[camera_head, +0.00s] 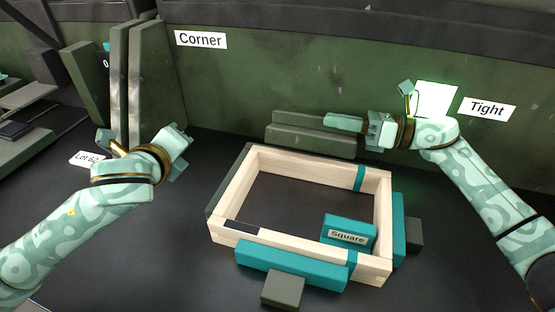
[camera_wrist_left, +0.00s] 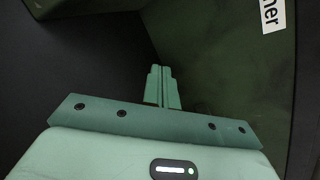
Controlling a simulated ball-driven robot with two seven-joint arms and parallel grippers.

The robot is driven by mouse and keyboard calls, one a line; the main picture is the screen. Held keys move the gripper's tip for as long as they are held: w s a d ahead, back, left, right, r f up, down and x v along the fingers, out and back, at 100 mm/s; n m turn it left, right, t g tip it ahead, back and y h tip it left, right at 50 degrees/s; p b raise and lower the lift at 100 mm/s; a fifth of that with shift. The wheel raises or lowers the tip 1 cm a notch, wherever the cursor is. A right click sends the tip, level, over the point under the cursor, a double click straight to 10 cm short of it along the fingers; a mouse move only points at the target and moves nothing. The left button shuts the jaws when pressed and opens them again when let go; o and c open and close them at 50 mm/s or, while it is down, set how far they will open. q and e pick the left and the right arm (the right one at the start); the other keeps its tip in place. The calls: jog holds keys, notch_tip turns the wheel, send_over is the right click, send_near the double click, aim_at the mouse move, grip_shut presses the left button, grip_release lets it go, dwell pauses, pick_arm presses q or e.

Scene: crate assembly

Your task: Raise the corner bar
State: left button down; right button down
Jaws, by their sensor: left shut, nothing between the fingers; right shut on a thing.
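A long dark green bar (camera_head: 295,118) lies level behind the wooden frame, just above a second dark green bar (camera_head: 308,143). I cannot tell which piece is the corner bar. My right gripper (camera_head: 342,123) is shut with its fingers across the right end of the upper bar. The contact itself is hidden. My left gripper (camera_head: 178,142) is shut and empty, left of the frame and below the "Corner" sign (camera_head: 201,39). Its closed fingers show in the left wrist view (camera_wrist_left: 163,85), with the dark green wall (camera_wrist_left: 225,70) beyond.
The pale wooden frame (camera_head: 300,162) sits between teal bars (camera_head: 290,268) and dark stops, with a teal "Square" block (camera_head: 349,226) inside it. Tall dark green panels (camera_head: 150,80) stand behind my left gripper. A "Tight" sign (camera_head: 487,109) hangs on the back wall.

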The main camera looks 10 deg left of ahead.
pick_arm(q)
jog(key=s+d+m, duration=0.1)
jog(key=d, duration=0.2)
jog(key=s+d+m, duration=0.1)
jog(key=d+m, duration=0.1)
jog(key=d, duration=0.1)
jog(key=s+d+m+t+h, duration=0.1)
jog(key=d+m, duration=0.1)
jog(key=d, duration=0.1)
jog(key=shift+s+d+f, duration=0.15)
jog(key=shift+s+d, duration=0.2)
pick_arm(e)
jog(key=shift+d+r, duration=0.1)
pick_arm(q)
jog(key=s+d+m+t+h, duration=0.1)
jog(key=s+d+m+h, duration=0.2)
jog(key=s+d+m, duration=0.45)
jog(key=x, duration=1)
jog(key=shift+w+d, duration=0.1)
jog(key=shift+d, duration=0.2)
